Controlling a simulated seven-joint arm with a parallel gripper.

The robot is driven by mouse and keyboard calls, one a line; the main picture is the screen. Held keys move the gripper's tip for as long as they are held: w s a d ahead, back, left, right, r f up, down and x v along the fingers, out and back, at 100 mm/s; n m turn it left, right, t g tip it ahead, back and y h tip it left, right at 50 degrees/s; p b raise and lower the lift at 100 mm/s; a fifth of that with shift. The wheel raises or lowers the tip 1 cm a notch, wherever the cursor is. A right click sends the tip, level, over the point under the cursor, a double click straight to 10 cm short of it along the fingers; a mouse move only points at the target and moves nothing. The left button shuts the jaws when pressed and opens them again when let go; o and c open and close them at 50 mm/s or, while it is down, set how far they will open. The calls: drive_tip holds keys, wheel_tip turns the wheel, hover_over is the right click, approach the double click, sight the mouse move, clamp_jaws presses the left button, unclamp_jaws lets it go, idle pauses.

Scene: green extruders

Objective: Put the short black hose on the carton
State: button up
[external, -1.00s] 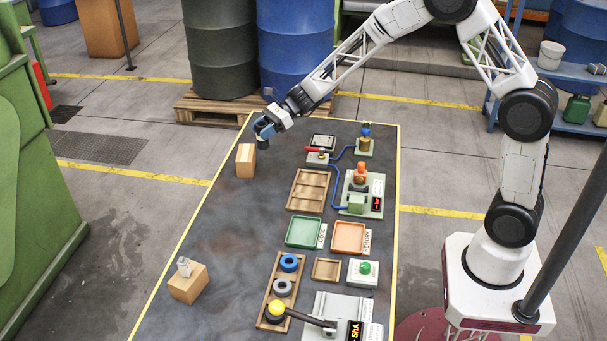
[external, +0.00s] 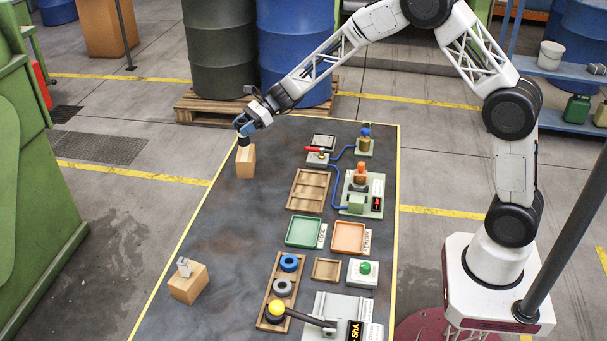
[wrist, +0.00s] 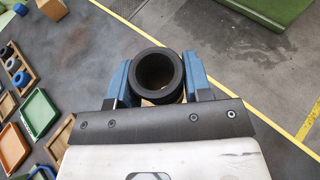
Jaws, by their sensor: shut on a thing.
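The short black hose (external: 243,139) shows as a dark ring (wrist: 158,53) in the wrist view, its open end facing the camera. My gripper (external: 242,127) is shut on it, with a blue finger on each side in the wrist view (wrist: 158,82). The hose is upright at the top of the far brown carton (external: 246,162). I cannot tell whether its lower end touches the carton. In the wrist view, a little of the carton (wrist: 162,101) shows below the hose, the rest hidden by the hose and gripper.
A second brown carton (external: 187,287) with a small pale block (external: 184,267) on it stands at the near left of the dark table. Trays, including a green tray (external: 304,232) and an orange tray (external: 348,237), lie to the right. The table between the cartons is clear.

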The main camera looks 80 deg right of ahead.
drive_tip(key=shift+f, duration=1.75)
drive_tip(key=shift+f, duration=0.15)
drive_tip(key=o, duration=1)
drive_tip(key=shift+c, duration=0.2)
drive_tip(key=shift+r, duration=0.2)
drive_tip(key=v, duration=1.2)
drive_tip(key=shift+a, duration=0.1)
